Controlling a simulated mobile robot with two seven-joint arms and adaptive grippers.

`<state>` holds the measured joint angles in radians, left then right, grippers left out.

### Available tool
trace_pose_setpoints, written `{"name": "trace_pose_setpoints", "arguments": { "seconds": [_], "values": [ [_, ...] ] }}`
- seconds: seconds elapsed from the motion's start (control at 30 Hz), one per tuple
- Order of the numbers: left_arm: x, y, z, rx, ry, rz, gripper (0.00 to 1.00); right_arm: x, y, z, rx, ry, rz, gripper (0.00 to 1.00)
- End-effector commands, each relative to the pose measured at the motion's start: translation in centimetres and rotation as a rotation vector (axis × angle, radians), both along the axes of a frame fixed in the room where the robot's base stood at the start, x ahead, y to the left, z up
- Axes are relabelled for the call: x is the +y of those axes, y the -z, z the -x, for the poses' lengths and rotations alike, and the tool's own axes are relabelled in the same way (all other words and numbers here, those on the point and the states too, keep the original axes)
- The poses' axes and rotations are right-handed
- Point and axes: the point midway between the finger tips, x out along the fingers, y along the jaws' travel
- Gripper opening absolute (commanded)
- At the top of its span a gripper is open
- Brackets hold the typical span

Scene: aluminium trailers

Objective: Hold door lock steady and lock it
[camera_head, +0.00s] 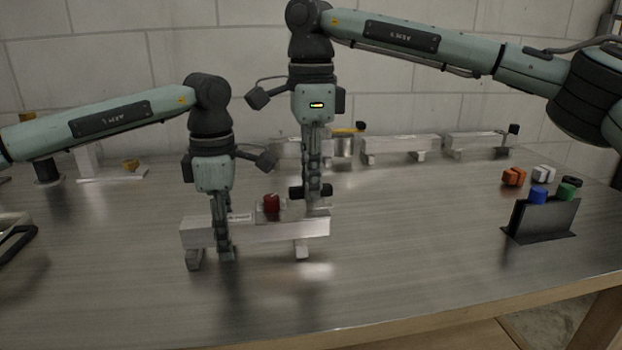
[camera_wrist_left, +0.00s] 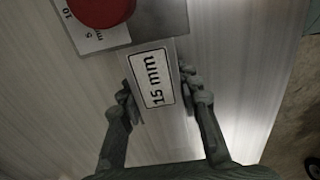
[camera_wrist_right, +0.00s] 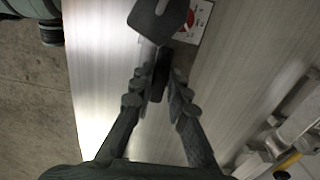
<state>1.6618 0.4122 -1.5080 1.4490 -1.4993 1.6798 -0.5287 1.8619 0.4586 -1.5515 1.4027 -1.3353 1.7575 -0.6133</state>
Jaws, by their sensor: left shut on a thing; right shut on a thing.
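The door lock (camera_head: 265,230) is a long aluminium block on small feet near the middle of the table, with a red round knob (camera_head: 271,204) on top. My left gripper (camera_head: 223,248) is shut on the block's left part, its fingers on both sides. My right gripper (camera_head: 316,200) is at the block's right end. The right wrist view shows its fingers (camera_wrist_right: 160,78) shut on a dark handle (camera_wrist_right: 160,62); a dark rounded plate (camera_wrist_right: 158,20) partly covers the view.
Other aluminium blocks (camera_head: 400,147) stand along the back by the wall. A black holder (camera_head: 541,218) with blue and green pieces is at the right, with orange and white pieces (camera_head: 514,177) behind it. The table front is clear.

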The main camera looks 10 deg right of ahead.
Motion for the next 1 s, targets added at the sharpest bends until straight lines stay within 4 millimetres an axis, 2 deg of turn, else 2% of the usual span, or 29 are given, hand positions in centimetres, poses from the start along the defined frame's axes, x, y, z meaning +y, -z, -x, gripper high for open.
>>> {"name": "trace_pose_setpoints", "arguments": {
  "seconds": [0.3,0.33,0.5,0.83,1.0],
  "values": [
    [0.0,-0.1,-0.1,-0.002,-0.003,0.000,0.00,0.0,-0.1,0.0,0.000,0.030,0.001,0.00],
    [0.0,-0.1,-0.1,-0.002,-0.003,0.000,0.00,0.0,-0.1,0.0,0.000,0.030,0.001,0.17],
    [0.0,-0.1,-0.1,-0.002,-0.002,0.001,0.00,0.0,-0.1,0.0,0.000,0.029,0.001,0.36],
    [0.0,-0.1,-0.1,-0.002,-0.001,0.002,0.00,0.0,-0.4,0.0,-0.001,0.029,0.000,0.36],
    [0.0,-0.1,0.0,-0.002,-0.001,0.002,0.00,0.0,-2.8,0.0,-0.003,0.030,-0.001,0.36]
  ]
}}
